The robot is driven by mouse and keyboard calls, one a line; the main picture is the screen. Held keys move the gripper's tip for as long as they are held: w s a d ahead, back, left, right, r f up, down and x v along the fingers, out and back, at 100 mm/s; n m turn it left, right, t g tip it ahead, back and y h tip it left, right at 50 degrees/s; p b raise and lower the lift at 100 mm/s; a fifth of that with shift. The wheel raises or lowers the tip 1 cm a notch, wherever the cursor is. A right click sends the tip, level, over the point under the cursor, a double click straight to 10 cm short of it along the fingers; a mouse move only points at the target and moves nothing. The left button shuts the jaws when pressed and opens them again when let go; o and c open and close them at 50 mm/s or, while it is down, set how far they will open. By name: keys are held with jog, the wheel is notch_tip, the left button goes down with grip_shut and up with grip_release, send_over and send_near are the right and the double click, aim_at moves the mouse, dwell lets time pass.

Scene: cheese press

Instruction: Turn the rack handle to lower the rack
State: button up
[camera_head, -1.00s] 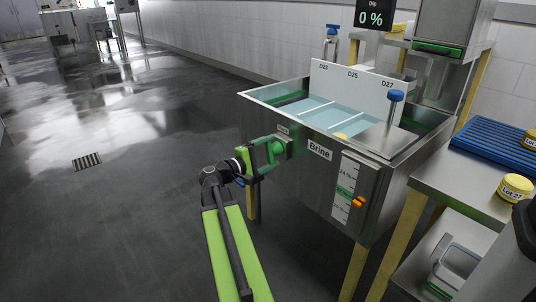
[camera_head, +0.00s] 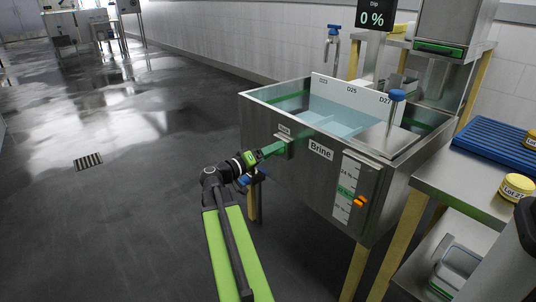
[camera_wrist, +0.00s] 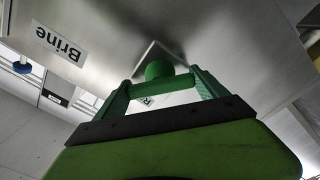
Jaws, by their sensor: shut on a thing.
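The brine tank (camera_head: 265,122) is a steel vat with a "Brine" label. Its green rack handle (camera_head: 277,149) sticks out of the front wall at the left; its round hub (camera_wrist: 158,69) and crossbar show in the wrist view. My gripper (camera_head: 263,153) is shut on the handle, one finger at each end of the crossbar. The rack's white board (camera_head: 361,95), marked D23, D25 and D27, stands partly above the tank rim. The rest of the rack is hard to make out in the pale blue brine (camera_head: 335,118). The dip display (camera_head: 374,15) reads 0 %.
A blue-capped rod (camera_head: 396,97) stands in the tank's right part. A scale with an orange marker (camera_head: 358,202) is on the tank front. A steel table with a blue mat (camera_head: 495,148) and yellow lots (camera_head: 517,186) is at the right.

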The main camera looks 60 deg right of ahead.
jog(key=m, duration=0.5)
jog(key=shift+w+f+m, duration=0.15)
jog(key=shift+f+m, duration=0.05)
jog(key=shift+m, duration=0.2)
jog(key=shift+w, duration=0.1)
dwell(0.3)
jog(key=o, duration=1.3)
jog(key=v, duration=1.7)
jog(key=shift+a, duration=0.15)
